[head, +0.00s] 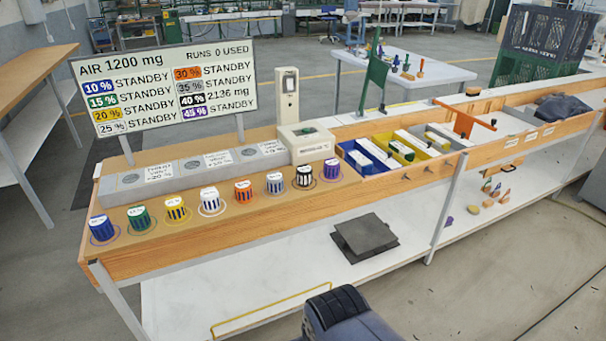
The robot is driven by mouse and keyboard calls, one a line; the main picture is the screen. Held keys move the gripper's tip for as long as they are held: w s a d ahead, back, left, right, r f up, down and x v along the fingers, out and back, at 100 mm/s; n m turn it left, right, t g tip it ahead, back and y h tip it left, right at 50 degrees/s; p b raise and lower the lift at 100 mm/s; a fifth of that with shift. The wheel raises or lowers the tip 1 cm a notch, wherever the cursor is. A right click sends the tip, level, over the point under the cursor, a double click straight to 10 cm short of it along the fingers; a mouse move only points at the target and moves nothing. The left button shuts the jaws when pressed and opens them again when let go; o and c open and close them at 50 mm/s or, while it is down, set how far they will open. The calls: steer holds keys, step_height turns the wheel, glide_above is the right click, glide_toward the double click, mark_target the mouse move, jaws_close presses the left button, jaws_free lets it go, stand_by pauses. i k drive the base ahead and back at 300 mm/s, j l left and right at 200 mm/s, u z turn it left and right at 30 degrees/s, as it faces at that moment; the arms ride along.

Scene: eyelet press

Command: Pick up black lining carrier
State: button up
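Several ribbed, labelled round pieces stand in a row on the wooden bench's front ledge in the head view. The black one (304,177), with pale stripes, stands upright second from the right end. A grey one (275,183) is to its left and a purple one (331,169) to its right. I cannot tell for certain that this black piece is the lining carrier. My gripper is not in view. A dark part of my arm shows at the bottom edge, well below and apart from the row.
A sign board (165,87) stands behind the row, with grey labelled blocks (160,179) before it. A pale box (307,141) stands behind the black piece. Coloured bins (352,160) lie right. A dark slab (364,236) lies on the lower white shelf (200,290).

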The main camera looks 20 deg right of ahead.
mark_target(304, 173)
steer(key=i+l, duration=0.2)
steer(key=i, duration=0.35)
steer(key=i+l, duration=0.2)
steer(key=i, duration=0.3)
steer(key=l+z, duration=0.05)
